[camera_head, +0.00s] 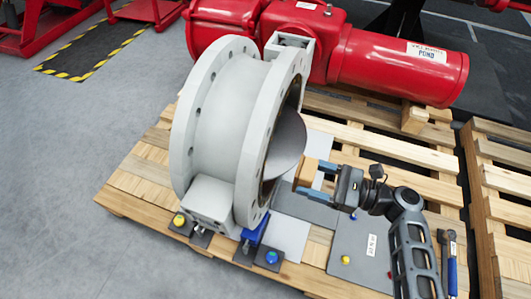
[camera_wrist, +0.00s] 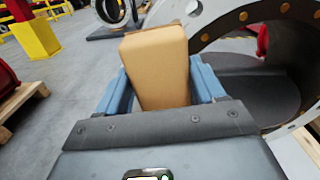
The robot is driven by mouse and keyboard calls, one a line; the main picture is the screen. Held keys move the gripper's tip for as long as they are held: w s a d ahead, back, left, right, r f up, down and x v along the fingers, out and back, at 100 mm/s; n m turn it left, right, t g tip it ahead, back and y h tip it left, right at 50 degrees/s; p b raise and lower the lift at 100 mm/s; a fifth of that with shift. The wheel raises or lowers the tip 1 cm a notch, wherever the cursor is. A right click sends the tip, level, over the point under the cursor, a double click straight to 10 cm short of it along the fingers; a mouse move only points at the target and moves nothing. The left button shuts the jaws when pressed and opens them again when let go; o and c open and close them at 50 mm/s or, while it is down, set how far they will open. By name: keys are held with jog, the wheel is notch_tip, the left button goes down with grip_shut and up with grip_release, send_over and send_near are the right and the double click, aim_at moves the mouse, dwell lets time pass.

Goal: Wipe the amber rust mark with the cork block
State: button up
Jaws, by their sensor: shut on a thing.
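My gripper (camera_head: 309,180) is shut on the cork block (camera_head: 306,169), a tan block held between its two blue fingers. The block also shows upright in the wrist view (camera_wrist: 157,65), sticking out past the fingers. It is beside the open bore of the grey valve body (camera_head: 217,130), close to the dark disc (camera_head: 285,145); I cannot tell whether it touches anything. In the wrist view the flange (camera_wrist: 225,20) with brownish bolt holes is just right of the block. I cannot make out the amber rust mark in either view.
A red actuator (camera_head: 385,65) lies behind the valve. A grey plate (camera_head: 355,245) with a yellow knob (camera_head: 346,260) lies below my arm. A blue-handled tool (camera_head: 451,270) lies at the right.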

send_near(259, 163)
jog(key=shift+w+p+x, duration=0.25)
jog(key=shift+p+x, duration=0.1)
jog(key=shift+x, duration=1.6)
jog(key=shift+x, duration=0.9)
jog(key=shift+w, duration=0.1)
jog(key=shift+w+d+r+p, duration=0.3)
jog(key=shift+w+r+p, duration=0.1)
jog(key=shift+w+r, duration=0.2)
jog(key=shift+w+d+r+p, duration=0.3)
jog(key=shift+w+r+p, duration=0.15)
jog(key=shift+r, duration=0.25)
jog(key=shift+w+d+r+p, duration=0.2)
jog(key=shift+w+r+p, duration=0.2)
jog(key=shift+w+r, duration=0.25)
jog(key=shift+w+d+r+p, duration=0.2)
jog(key=shift+w+r+p, duration=0.15)
jog(key=shift+w+r, duration=0.3)
jog(key=shift+s+a+f+b, duration=0.15)
jog(key=shift+s+a+f, duration=0.25)
jog(key=shift+s+f, duration=0.5)
jog(key=shift+s+a+f+b, duration=0.15)
jog(key=shift+s+a+f, duration=0.2)
jog(key=shift+s+f, duration=0.5)
jog(key=shift+s+a+f+b, duration=0.15)
jog(key=shift+s+a+f, duration=0.25)
jog(key=shift+s+f, duration=0.45)
jog(key=shift+w+f, duration=0.1)
